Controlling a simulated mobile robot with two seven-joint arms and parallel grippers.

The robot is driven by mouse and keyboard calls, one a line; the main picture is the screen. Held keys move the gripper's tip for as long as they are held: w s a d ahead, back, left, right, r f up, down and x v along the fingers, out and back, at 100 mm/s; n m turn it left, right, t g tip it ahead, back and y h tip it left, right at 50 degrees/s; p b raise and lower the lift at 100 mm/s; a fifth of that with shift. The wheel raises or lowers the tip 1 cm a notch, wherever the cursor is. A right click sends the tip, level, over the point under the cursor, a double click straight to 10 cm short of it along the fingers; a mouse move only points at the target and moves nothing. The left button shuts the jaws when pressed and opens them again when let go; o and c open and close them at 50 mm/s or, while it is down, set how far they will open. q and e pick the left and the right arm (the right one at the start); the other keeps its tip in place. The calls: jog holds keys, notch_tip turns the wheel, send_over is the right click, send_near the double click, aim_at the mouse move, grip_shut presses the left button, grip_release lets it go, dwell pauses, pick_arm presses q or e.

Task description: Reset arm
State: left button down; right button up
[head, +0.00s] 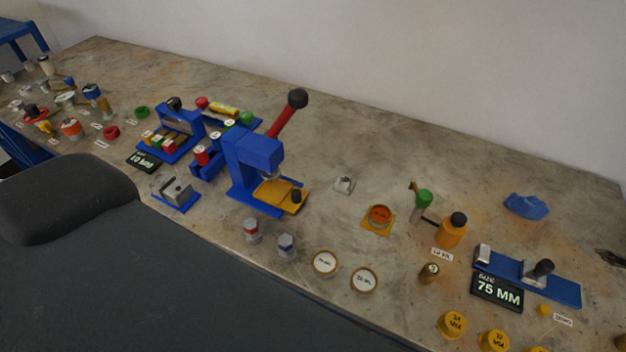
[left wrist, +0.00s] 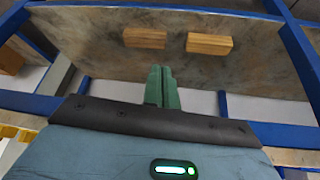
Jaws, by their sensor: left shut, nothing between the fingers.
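My left gripper (left wrist: 161,72) shows in the left wrist view, with its two green fingers together and nothing between them. It points toward a brown stained board or tabletop (left wrist: 200,68) framed by blue bars; the distance between them is hard to tell. Neither gripper shows in the head view, and my right gripper is in no view. In the head view a long grey-brown workbench (head: 330,140) runs along a pale wall. A blue press (head: 255,160) with a red lever and black knob stands at its middle.
Two wooden blocks (left wrist: 145,37) (left wrist: 209,43) show in the left wrist view. On the bench are a grey vise (head: 176,191), an orange bottle (head: 452,231), a blue gauge (head: 528,277) with a 75 MM display, a blue cloth (head: 526,206) and several caps.

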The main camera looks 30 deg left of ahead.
pick_arm(q)
jog(key=shift+w+d+f+t+h, duration=0.2)
jog(key=shift+w+d+f+t, duration=0.15)
jog(key=shift+f+t, duration=0.4)
jog(key=shift+w+d+f+t+h, duration=0.2)
jog(key=shift+w+f+t, duration=0.25)
jog(key=shift+t, duration=0.6)
